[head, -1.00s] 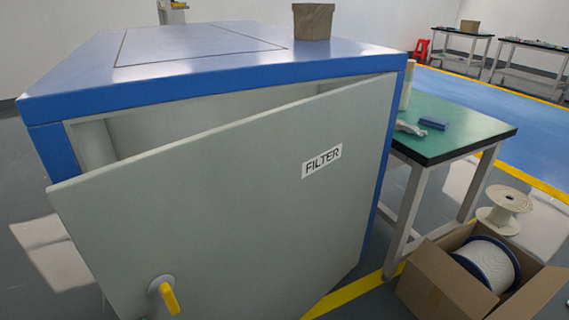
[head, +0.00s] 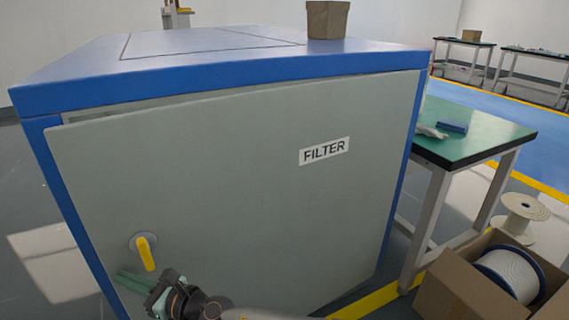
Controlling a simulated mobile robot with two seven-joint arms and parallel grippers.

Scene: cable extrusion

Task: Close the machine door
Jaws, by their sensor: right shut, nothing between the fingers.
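The machine door (head: 230,200) is a grey panel with a FILTER label (head: 325,151), hinged at its right side on the blue machine cabinet (head: 220,72). It stands slightly ajar, with a narrow dark gap along its top left. A yellow handle (head: 146,253) hangs on a round plate at the door's lower left. My right gripper (head: 130,281) is shut and empty in front of the door's lower left, just below the handle. I cannot tell whether it touches the panel. My left gripper is out of view.
A wooden pot (head: 327,19) stands on top of the cabinet. A green-topped table (head: 485,136) is to the right. A cardboard box (head: 460,290) with a cable spool (head: 510,272) and an empty spool (head: 522,215) are on the floor at lower right.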

